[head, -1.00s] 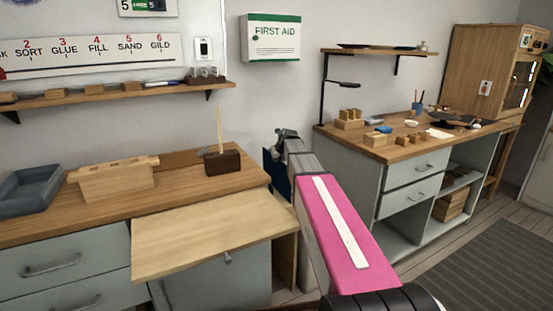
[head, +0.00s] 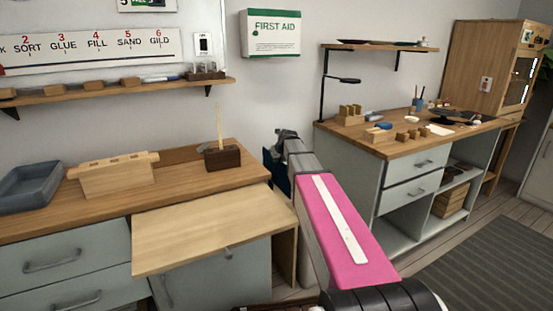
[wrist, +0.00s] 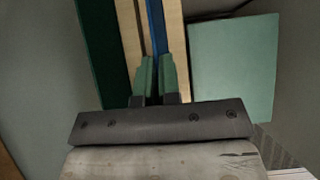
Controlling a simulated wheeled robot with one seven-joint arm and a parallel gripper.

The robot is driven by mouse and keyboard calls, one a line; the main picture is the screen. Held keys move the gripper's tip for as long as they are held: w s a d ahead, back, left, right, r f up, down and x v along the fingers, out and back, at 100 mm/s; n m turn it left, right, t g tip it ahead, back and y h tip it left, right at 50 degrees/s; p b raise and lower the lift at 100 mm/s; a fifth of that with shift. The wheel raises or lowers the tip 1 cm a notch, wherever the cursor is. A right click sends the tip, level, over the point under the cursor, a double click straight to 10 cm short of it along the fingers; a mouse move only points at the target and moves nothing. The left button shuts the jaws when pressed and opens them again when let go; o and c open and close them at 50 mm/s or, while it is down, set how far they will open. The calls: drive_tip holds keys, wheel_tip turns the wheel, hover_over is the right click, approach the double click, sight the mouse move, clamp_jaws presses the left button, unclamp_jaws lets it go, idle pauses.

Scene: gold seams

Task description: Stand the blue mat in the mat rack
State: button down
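My gripper (wrist: 157,82) has two green fingers, closed on either side of the thin edge of the blue mat (wrist: 155,25) in the wrist view. Pale wooden strips, seemingly of the mat rack (wrist: 175,35), run along both sides of the mat. I cannot tell whether the mat's lower edge is seated. In the head view my pink arm reaches toward the gap between the benches. A dark blue patch, likely the mat (head: 275,170), shows beside its far end. The gripper's fingers and the rack are hidden there.
A dark green panel (wrist: 98,50) stands left of the strips, and a pale green square surface (wrist: 235,65) is at right. The left bench (head: 190,185) has a pulled-out board (head: 215,230) close to my arm. Another bench (head: 400,150) stands at right.

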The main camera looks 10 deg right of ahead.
sight(277, 165)
drive_tip(key=shift+f, duration=1.95)
idle(0.4)
drive_tip(key=c, duration=1.2)
unclamp_jaws()
drive_tip(key=shift+c, duration=0.2)
drive_tip(key=shift+s, duration=0.1)
drive_tip(key=shift+v, duration=4.5)
drive_tip(key=shift+r, duration=3)
